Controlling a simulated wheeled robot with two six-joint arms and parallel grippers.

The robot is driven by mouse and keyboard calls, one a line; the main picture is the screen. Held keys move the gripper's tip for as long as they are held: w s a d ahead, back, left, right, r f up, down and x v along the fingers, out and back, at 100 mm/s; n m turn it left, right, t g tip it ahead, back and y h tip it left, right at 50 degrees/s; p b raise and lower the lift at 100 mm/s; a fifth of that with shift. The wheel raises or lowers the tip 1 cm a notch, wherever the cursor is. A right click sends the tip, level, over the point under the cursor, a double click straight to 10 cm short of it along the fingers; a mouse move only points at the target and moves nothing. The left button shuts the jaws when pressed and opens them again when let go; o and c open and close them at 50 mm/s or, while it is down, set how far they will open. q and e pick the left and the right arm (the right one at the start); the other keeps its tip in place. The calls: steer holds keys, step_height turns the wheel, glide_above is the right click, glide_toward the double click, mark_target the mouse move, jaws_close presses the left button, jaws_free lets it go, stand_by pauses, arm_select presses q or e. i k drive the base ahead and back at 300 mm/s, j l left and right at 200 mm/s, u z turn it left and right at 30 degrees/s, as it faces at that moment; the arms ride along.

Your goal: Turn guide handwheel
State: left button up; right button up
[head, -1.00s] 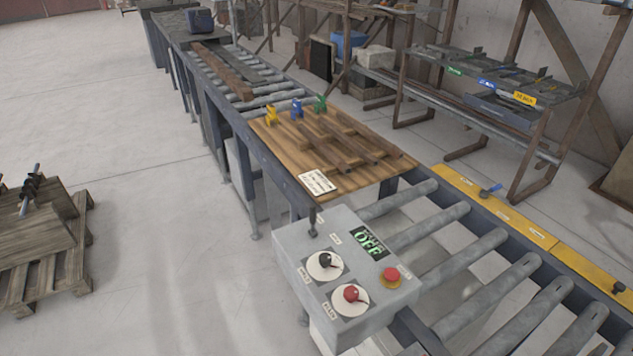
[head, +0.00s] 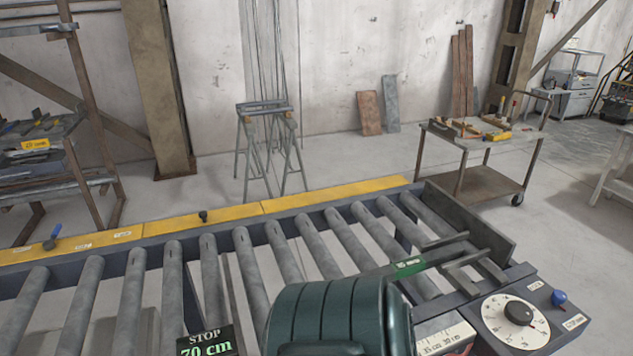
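A dark control box at the lower right of the head view carries a round white dial (head: 515,322) with numbers and a black knob at its middle. A small blue knob (head: 559,297) stands on the box beside the dial, next to small white labels that I cannot read clearly. I cannot tell which of these is the guide handwheel. A white scale (head: 446,340) with numbers lies left of the dial. Neither of my grippers is in view.
A green ribbed motor housing (head: 335,318) stands in front of the roller conveyor (head: 285,251). A sign (head: 206,345) reads "STOP 70 cm". A yellow rail (head: 235,214) runs along the far side. A tool cart (head: 480,140) and a sawhorse stand behind on open floor.

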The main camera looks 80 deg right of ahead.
mark_target(517, 313)
steer(key=z, duration=3.7)
